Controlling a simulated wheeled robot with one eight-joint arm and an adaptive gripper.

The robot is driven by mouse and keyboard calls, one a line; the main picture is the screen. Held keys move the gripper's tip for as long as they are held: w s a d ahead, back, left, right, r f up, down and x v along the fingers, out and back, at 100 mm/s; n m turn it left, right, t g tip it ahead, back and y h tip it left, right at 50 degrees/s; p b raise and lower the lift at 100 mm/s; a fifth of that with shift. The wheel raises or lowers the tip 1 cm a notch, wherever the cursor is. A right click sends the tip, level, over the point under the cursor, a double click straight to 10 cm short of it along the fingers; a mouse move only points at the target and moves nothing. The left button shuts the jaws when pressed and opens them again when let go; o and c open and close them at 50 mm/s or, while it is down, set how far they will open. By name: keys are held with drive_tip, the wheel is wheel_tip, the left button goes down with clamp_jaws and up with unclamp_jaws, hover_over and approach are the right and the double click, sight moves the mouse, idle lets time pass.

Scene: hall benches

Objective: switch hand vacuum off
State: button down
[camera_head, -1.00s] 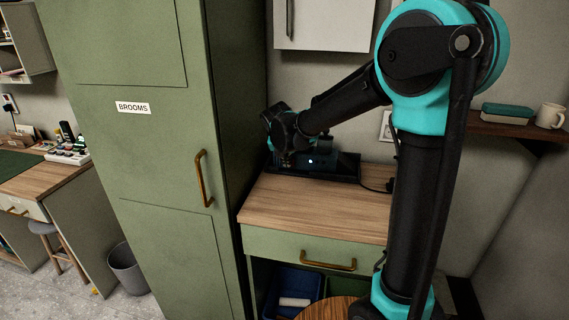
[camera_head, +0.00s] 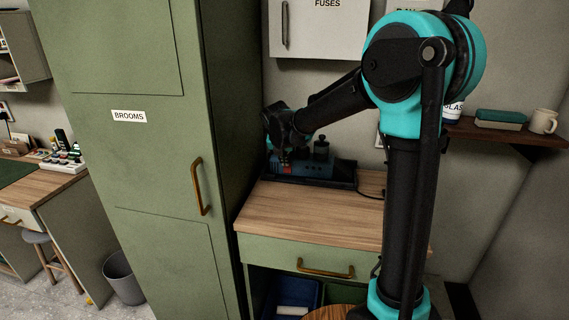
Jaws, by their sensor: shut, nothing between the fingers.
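A dark blue device with a black knob-like top, which looks like the hand vacuum (camera_head: 318,168), sits in a low black tray (camera_head: 342,184) at the back of the wooden counter. No lit light shows on it. My gripper (camera_head: 285,160) is shut and empty at the vacuum's left end, close above or against it; I cannot tell whether they touch. A small red spot shows by the fingertips. The dark wrist hides the vacuum's left part, and its switch is not clear to see.
A tall green cabinet marked BROOMS (camera_head: 150,150) stands close on the left. A white FUSES cabinet (camera_head: 320,30) hangs above. The counter front (camera_head: 310,212) is bare. A cable runs right from the tray. A shelf (camera_head: 510,135) with a mug (camera_head: 543,121) is at right.

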drive_tip(key=shift+r, duration=0.15)
drive_tip(key=shift+r, duration=0.65)
